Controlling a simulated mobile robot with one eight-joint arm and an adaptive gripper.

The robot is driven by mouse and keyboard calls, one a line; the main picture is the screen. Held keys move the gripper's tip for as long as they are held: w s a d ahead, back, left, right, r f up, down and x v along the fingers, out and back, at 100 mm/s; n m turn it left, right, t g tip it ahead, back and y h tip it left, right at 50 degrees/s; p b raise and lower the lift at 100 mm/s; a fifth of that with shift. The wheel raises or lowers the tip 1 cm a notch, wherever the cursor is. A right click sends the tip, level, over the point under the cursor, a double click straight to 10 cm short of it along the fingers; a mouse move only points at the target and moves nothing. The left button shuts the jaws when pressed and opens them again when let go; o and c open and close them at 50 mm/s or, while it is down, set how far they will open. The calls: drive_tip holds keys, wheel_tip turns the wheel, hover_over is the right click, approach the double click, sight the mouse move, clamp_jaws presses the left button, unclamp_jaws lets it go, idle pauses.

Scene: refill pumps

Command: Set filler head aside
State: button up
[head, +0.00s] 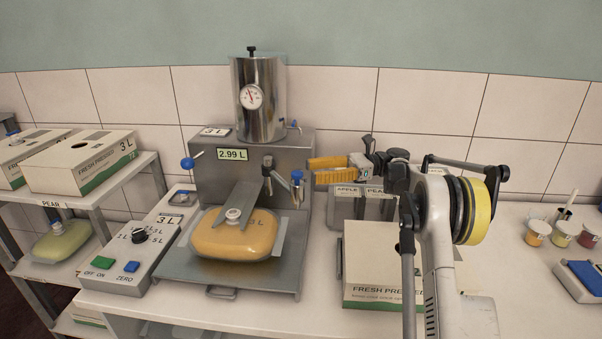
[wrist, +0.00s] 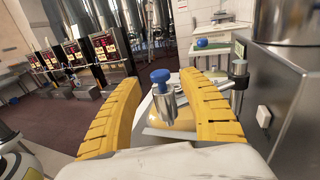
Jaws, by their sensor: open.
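The filler head (head: 297,189), a small metal cylinder with a blue top, is upright at the front right of the metal filling machine (head: 212,165). My gripper (head: 315,170) comes in from the right, with its orange fingers pointing left and their tips just short of the filler head. In the wrist view the filler head (wrist: 163,97) shows between the two spread fingers, ahead of the palm, with a gap on each side. My gripper is open and holds nothing. What bears the filler head is not clear.
An orange pouch (head: 235,236) with a white spout lies on the machine's plate under a metal bracket (head: 243,193). A control box (head: 128,246) stands left. A Fresh Pressed carton (head: 362,252) and labelled bins (head: 345,208) are right of the machine. Small cups (head: 537,232) stand far right.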

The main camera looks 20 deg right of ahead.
drive_tip(key=d, duration=0.7)
drive_tip(key=shift+s, duration=0.3)
drive_tip(key=s+a+r+n+t+h, duration=0.15)
drive_tip(key=a+r+h, duration=0.25)
drive_tip(key=a, duration=0.6)
drive_tip(key=s+a+n+h, duration=0.5)
drive_tip(key=s+a, duration=0.3)
drive_tip(key=s, duration=0.3)
drive_tip(key=s+d+f+n+t+h, duration=0.1)
drive_tip(key=s+f+n+h, duration=0.2)
drive_tip(key=s, duration=0.4)
drive_tip(key=s+f+n+t+h, duration=0.1)
drive_tip(key=s+f+n+h, duration=0.2)
drive_tip(key=s+f+n, duration=0.2)
drive_tip(key=s+d+f+n+t+h+b, duration=0.1)
drive_tip(key=s+f+n+t+h, duration=0.1)
drive_tip(key=s, duration=0.9)
drive_tip(key=f+n+h, duration=0.1)
drive_tip(key=f+n, duration=0.1)
drive_tip(key=shift+d+n, duration=0.3)
drive_tip(key=shift+n, duration=0.05)
